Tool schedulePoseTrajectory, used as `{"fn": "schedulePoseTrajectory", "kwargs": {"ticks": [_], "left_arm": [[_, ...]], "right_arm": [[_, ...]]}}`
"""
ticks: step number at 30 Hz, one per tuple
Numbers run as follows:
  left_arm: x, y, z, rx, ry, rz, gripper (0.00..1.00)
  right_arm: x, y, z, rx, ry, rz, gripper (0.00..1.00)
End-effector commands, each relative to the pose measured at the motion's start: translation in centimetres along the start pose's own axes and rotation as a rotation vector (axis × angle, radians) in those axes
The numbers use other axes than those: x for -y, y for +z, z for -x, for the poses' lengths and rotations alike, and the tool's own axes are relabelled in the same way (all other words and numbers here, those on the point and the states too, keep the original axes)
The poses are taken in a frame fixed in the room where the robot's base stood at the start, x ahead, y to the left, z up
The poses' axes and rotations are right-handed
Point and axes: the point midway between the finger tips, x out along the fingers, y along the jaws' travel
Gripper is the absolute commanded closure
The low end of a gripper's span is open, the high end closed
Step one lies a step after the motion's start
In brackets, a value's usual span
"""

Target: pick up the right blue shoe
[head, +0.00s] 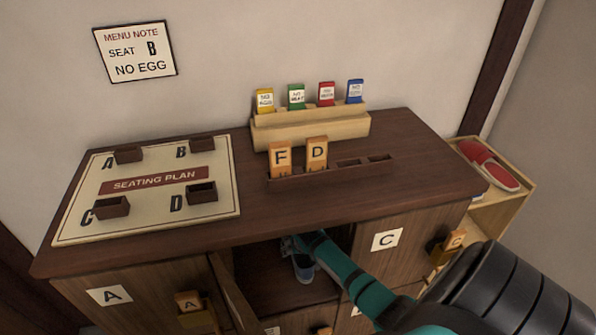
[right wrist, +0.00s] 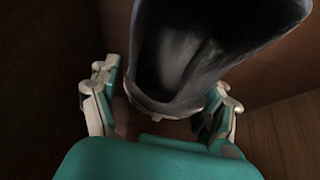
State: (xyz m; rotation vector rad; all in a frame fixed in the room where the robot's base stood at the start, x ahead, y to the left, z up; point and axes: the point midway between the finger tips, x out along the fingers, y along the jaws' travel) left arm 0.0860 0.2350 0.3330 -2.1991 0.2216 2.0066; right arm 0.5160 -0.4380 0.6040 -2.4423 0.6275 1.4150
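A dark shoe fills the upper middle of the right wrist view (right wrist: 185,65), its opening towards me. A gap shows at the left finger; the right finger is close to the shoe. My left gripper is not in view.
The open compartment's door (head: 232,292) stands ajar at the left of the opening. Door C (head: 385,240) is closed at the right. The cabinet top (head: 255,220) holds a seating plan board (head: 110,215) and card holders. Red footwear (head: 488,163) lies on a side shelf.

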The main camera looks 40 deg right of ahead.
Motion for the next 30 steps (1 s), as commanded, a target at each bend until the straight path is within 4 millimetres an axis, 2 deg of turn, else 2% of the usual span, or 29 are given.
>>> {"fn": "schedulePoseTrajectory", "kwargs": {"ticks": [2,14,24,28,30], "left_arm": [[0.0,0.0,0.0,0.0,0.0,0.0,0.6],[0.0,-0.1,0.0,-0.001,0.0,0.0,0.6],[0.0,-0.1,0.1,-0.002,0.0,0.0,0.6],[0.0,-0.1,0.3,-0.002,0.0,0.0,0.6],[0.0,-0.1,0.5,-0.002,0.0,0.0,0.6]], "right_arm": [[0.0,0.0,0.0,0.0,0.0,0.0,0.34],[0.0,0.0,0.0,0.0,0.001,0.0,0.86],[0.0,0.0,0.4,-0.003,0.0,0.0,0.86],[0.1,0.1,1.3,-0.004,0.0,0.0,0.86],[0.1,-0.6,2.3,-0.007,0.0,-0.001,0.86]]}}
